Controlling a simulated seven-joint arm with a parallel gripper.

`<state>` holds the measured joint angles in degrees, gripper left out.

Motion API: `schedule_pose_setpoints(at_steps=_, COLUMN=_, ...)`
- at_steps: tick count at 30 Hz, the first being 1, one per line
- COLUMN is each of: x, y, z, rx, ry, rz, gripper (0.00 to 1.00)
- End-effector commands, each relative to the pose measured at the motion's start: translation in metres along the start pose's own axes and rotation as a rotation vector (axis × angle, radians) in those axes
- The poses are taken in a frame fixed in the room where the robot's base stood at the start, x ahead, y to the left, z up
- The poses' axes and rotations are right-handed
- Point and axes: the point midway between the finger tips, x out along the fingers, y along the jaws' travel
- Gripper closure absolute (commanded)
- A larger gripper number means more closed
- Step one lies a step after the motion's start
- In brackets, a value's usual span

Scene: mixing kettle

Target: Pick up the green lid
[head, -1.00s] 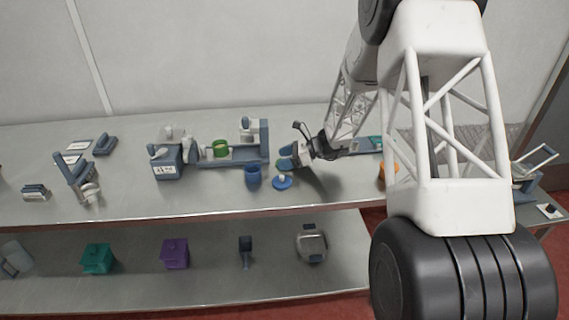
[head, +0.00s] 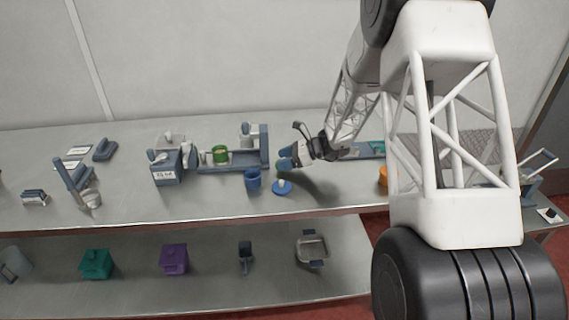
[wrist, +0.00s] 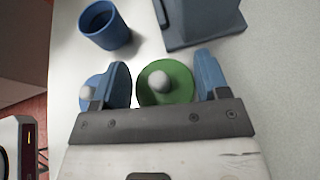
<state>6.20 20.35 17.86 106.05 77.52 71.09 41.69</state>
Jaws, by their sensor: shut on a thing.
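The green lid (wrist: 180,84) is a round disc with a pale ball knob. In the wrist view it sits between the two blue fingers of my gripper (wrist: 163,82). My gripper is shut on it. In the head view my gripper (head: 289,158) is over the right middle of the upper shelf, and only a small part of the green lid shows at its fingertips. I cannot tell exactly how far the lid is above the shelf.
A blue lid (head: 282,189) with a pale knob and a blue cup (head: 253,179) stand close to my gripper. A green cup (head: 220,155) stands on a grey-blue apparatus (head: 264,147) behind them. An orange container (head: 383,176) is to the right.

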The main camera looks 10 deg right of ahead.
Motion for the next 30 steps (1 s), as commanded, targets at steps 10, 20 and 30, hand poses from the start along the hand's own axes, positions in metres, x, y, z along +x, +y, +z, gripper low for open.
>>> schedule_pose_setpoints(at_steps=10, x=-0.014, y=0.032, z=0.013, rx=0.0, ry=0.0, rz=-0.001, gripper=0.53)
schedule_pose_setpoints(at_steps=20, x=-0.029, y=0.088, z=0.009, rx=0.001, ry=0.0, rz=-0.001, gripper=0.53)
schedule_pose_setpoints(at_steps=30, x=-0.04, y=0.135, z=0.006, rx=0.001, ry=-0.001, rz=-0.001, gripper=0.53)
